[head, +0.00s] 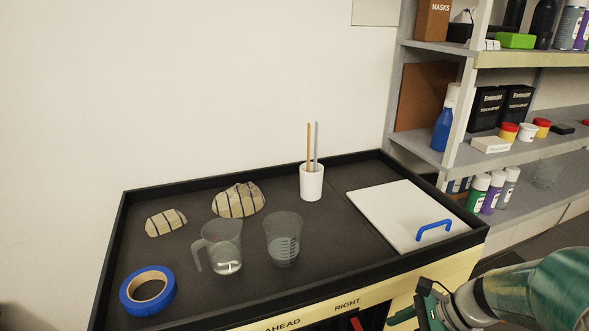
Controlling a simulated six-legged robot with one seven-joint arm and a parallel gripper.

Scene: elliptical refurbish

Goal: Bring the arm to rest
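My arm shows at the lower right of the head view, in front of the right end of the black-rimmed tray table (330,283). The end with green parts, my gripper (425,305), is near the bottom edge beside the table's front. It is partly cut off, and I cannot tell whether its fingers are open or shut. I see nothing held in it.
On the table are blue tape (130,303), two striped stones (238,200), a clear jug (222,245), a clear cup (283,238), a white cup with sticks (311,182) and a white panel with blue handle (395,212). Stocked shelves (500,60) stand right.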

